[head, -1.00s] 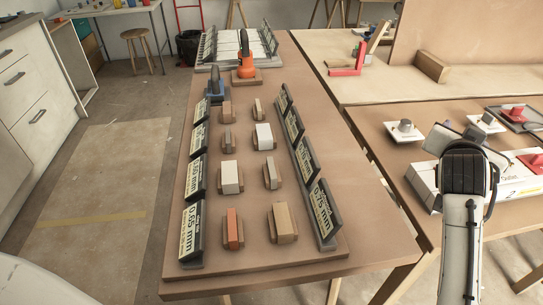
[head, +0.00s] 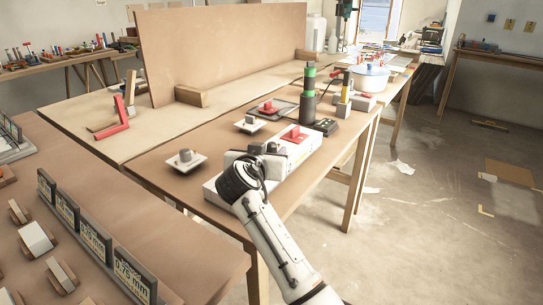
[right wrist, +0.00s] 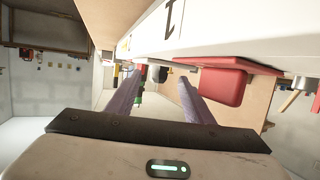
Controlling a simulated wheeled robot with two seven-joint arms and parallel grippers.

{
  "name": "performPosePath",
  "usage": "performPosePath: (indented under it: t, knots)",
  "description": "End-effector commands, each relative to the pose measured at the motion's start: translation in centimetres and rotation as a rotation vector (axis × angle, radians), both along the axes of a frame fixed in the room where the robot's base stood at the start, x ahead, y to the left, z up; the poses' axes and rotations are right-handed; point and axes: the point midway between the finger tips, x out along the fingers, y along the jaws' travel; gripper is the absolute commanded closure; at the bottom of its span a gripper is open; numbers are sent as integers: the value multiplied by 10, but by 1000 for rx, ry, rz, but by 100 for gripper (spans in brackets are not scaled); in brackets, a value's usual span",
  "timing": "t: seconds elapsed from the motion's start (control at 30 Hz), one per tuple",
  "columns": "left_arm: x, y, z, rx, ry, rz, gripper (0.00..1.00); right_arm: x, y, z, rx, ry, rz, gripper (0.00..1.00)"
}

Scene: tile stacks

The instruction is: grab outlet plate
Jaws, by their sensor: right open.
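Two white square plates with grey knobs lie on the brown table in the head view, one nearer (head: 187,160) and one farther back (head: 250,123). I cannot tell for sure which piece is the outlet plate. My right gripper (head: 262,150) is over the long white box (head: 302,152), right of the nearer plate. In the right wrist view my right gripper (right wrist: 157,95) has its two fingers apart with nothing held between them. A red block (right wrist: 222,85) shows beside the fingers, against the white box (right wrist: 240,30). My left gripper is out of view.
A red-handled piece (head: 294,134) sits on the white box. A black and green cylinder (head: 309,95) and a dark tray with a red piece (head: 268,108) stand behind. A tall brown board (head: 225,50) rises at the back. Labelled tile racks (head: 88,238) are at lower left.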

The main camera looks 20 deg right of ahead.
Motion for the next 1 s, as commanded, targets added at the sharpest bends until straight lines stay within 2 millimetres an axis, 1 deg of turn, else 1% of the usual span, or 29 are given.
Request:
performPosePath:
  t: [0.03,0.13,0.23,0.43,0.7,0.9,1.0]
  knots:
    - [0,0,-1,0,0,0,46,6,-4,-2,-2,0,-2,53]
    - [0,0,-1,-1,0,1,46,15,-8,-5,-2,0,1,53]
    - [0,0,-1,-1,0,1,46,18,-10,-6,0,0,0,53]
    - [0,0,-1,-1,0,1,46,18,-10,-7,1,-1,1,53]
    - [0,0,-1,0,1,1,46,18,-10,-7,0,0,1,98]
    - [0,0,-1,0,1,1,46,18,-10,-6,1,-1,1,98]
    - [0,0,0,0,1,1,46,18,-9,0,1,-3,1,98]
